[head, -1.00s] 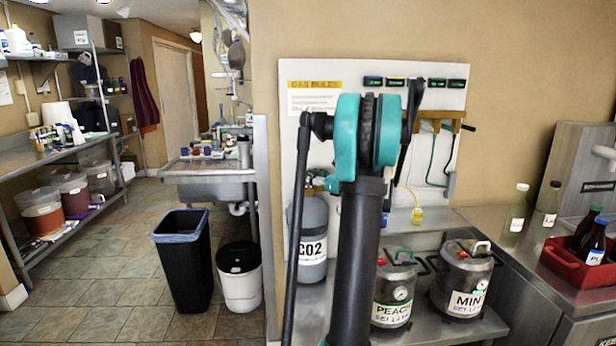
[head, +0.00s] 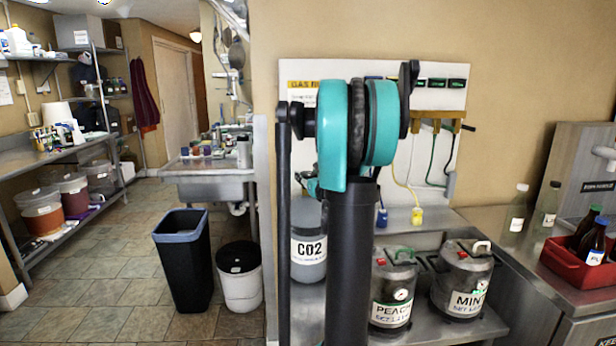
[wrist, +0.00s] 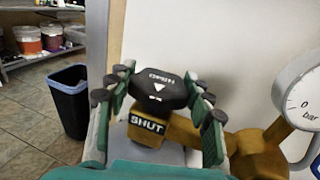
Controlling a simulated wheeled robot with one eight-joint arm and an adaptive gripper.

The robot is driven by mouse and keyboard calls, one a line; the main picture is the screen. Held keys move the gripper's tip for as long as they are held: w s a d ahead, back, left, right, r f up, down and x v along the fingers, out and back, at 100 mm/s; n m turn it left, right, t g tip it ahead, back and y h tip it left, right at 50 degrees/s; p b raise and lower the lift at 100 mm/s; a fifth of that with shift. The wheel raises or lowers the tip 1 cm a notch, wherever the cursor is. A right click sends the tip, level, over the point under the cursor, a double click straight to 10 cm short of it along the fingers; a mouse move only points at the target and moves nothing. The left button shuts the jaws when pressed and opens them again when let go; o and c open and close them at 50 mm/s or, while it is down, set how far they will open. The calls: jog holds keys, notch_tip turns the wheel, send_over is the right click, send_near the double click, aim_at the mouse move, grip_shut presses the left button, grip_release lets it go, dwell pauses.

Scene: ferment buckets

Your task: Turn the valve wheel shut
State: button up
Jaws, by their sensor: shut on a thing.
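The valve wheel (wrist: 160,92) is a dark, lobed knob with OPEN and a small white arrow mark on its top. It sits above a brass valve body (wrist: 178,132), which carries a black SHUT label (wrist: 146,123) on the near side below the wheel. My gripper (wrist: 156,96) has its teal fingers with dark pads on both sides of the wheel, shut on it. In the head view my own arm covers most of the gripper and valve, above the CO2 cylinder (head: 308,248).
A round pressure gauge (wrist: 298,92) stands close to the right of the valve. Peach (head: 392,298) and mint (head: 463,285) kegs stand on the steel shelf. A black bin (head: 184,260) and a white bucket (head: 239,280) stand on the floor at left.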

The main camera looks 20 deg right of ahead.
jog(key=shift+m+h, duration=0.6)
jog(key=shift+h, duration=0.3)
jog(key=o, duration=1.2)
jog(key=shift+c, duration=0.2)
jog(key=s+a, duration=0.1)
jog(key=s, duration=1.1)
jog(key=shift+a, duration=0.3)
